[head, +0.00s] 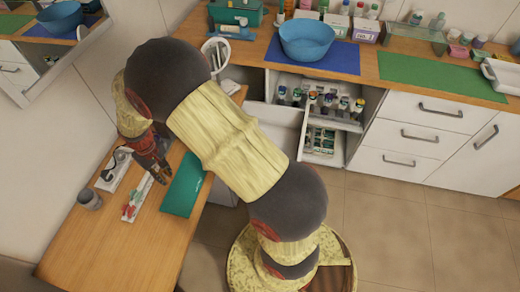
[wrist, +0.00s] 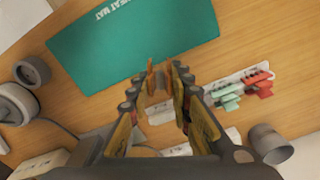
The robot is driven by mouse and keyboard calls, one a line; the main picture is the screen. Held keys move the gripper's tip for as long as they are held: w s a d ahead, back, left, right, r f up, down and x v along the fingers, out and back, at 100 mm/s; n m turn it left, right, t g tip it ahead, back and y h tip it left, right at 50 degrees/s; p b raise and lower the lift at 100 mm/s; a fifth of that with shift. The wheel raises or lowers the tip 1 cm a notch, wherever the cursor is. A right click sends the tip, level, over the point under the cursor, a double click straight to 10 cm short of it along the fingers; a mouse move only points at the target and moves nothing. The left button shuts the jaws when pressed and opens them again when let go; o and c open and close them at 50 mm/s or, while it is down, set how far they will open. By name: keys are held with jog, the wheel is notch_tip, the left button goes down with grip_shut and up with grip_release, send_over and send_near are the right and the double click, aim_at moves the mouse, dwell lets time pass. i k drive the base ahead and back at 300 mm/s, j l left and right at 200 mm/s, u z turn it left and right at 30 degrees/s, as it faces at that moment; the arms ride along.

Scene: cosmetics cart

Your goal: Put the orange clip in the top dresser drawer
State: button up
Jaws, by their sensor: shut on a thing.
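My gripper (head: 160,177) is low over the left end of the wooden counter, beside the white clip tray (head: 135,209). In the wrist view my gripper (wrist: 161,76) is shut on a small orange-brown piece at its fingertips, apparently the orange clip; the fingers hide most of it. Red-orange clips (wrist: 257,82) and green clips (wrist: 226,95) lie on the tray, to the right of the fingers. The top dresser drawer (head: 352,125) is pulled out at the back, with several bottles in it.
A teal heat mat (head: 184,186) lies right of my gripper, and a grey cup (head: 90,199) stands to its left. A lower drawer (head: 335,156) is also open. A blue bowl (head: 307,40) stands on a blue mat. The floor right of my base is clear.

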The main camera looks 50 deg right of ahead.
aim_at(283, 136)
jog(key=k+z, duration=0.1)
jog(key=z, duration=1.3)
jog(key=i+j+z, duration=0.2)
jog(key=i+z, duration=0.2)
jog(key=i+j+z, duration=0.3)
jog(key=z, duration=0.15)
jog(key=i+j, duration=0.05)
jog(key=i, duration=0.05)
